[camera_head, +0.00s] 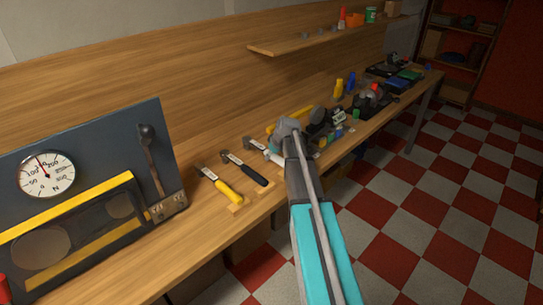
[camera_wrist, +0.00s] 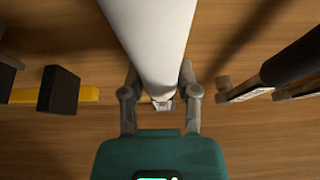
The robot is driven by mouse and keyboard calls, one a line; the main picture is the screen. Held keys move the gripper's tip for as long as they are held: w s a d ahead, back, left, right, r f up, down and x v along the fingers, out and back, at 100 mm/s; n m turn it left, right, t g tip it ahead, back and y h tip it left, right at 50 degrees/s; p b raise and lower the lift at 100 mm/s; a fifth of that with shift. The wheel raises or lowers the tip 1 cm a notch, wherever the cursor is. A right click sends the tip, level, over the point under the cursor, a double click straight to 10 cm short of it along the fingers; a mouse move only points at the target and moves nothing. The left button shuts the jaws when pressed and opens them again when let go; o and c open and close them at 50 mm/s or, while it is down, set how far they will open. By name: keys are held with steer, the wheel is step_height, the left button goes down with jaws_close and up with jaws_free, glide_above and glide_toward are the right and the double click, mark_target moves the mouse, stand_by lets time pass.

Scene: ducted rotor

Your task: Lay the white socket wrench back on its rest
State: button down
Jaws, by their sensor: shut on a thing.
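The white socket wrench (camera_wrist: 152,35) fills the upper middle of the wrist view, its thick white handle narrowing to a small metal part between the fingers. My gripper (camera_wrist: 161,92) is shut on it. In the head view, part of the white wrench (camera_head: 276,158) shows beside my arm, with its grey head toward the back of the bench. My arm hides most of my gripper there. Light wooden rest pieces (camera_head: 237,209) lie near the bench's front edge under the other tools. I cannot tell whether the white wrench touches a rest.
A yellow-handled tool (camera_head: 226,191) and a black-handled tool (camera_head: 250,174) lie left of my arm. A dark panel with a gauge (camera_head: 46,174) stands further left. Several dark and coloured items (camera_head: 325,118) crowd the bench to the right. A shelf (camera_head: 315,40) hangs above.

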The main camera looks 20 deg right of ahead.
steer(key=shift+f+b, duration=0.3)
steer(key=shift+f, duration=0.05)
steer(key=shift+c, duration=1.3)
jaws_free()
steer(key=shift+r, duration=0.15)
